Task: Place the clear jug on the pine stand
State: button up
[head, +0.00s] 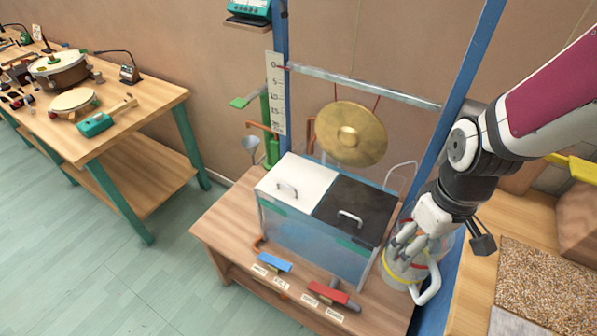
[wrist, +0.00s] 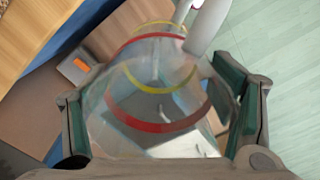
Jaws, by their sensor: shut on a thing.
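The clear jug (head: 405,272), with red and yellow bands and a white handle, is at the right front corner of the wooden stand holding the tank. My gripper (head: 412,243) is shut on its upper part from above. In the wrist view the jug (wrist: 152,126) fills the space between the two fingers of my gripper (wrist: 160,115). The jug looks roughly upright; I cannot tell whether its base touches wood. Pale wood shows on the tank's stand (head: 222,232) and on the surface at the right (head: 470,300); I cannot tell which is the pine stand.
A tank (head: 310,240) with a white lid (head: 298,183) and a black lid (head: 355,212) stands left of the jug. A gong (head: 349,134) hangs above. A blue post (head: 478,55) rises behind my arm. A grain bed (head: 550,275) lies right. Floor at left is clear.

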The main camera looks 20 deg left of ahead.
aim_at(255, 210)
jog(key=j+u, duration=0.15)
jog(key=j, duration=0.25)
jog(key=j+u, duration=0.15)
jog(key=j, duration=0.3)
jog(key=i+j+u, duration=0.15)
jog(key=j, duration=0.25)
jog(key=j+u, duration=0.15)
jog(key=j, duration=0.25)
jog(key=i+j+u, duration=0.15)
jog(key=j, duration=0.25)
jog(key=i+j+u, duration=0.15)
jog(key=j, duration=0.2)
